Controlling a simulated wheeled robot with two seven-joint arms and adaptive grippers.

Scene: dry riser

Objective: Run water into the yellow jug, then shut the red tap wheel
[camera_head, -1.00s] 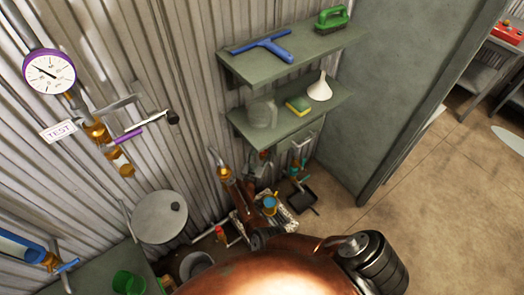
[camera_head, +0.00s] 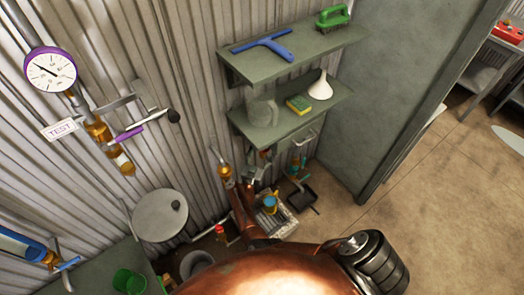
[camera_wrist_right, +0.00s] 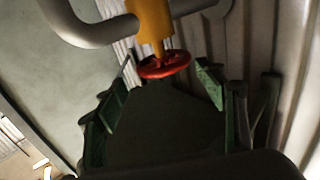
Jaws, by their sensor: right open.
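In the right wrist view, the red tap wheel (camera_wrist_right: 165,65) sits under an orange-yellow tap body (camera_wrist_right: 153,25). My right gripper (camera_wrist_right: 160,86) is open, its green-edged fingers on either side of the view. The wheel shows between and just beyond the fingertips; I cannot tell whether they touch it. In the head view, my copper-coloured right arm reaches toward the wall below the shelves, and its gripper is hard to make out there. The yellow jug (camera_head: 270,208), small and with blue showing in its top, stands on a pale grated tray (camera_head: 285,226). My left gripper is not in view.
Shelves on the wall hold a blue squeegee (camera_head: 265,46), green brush (camera_head: 333,17), clear jug (camera_head: 262,112), sponge (camera_head: 299,104) and white funnel (camera_head: 321,88). A gauge (camera_head: 51,71) is at left. A dustpan (camera_head: 302,198) lies right of the tray.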

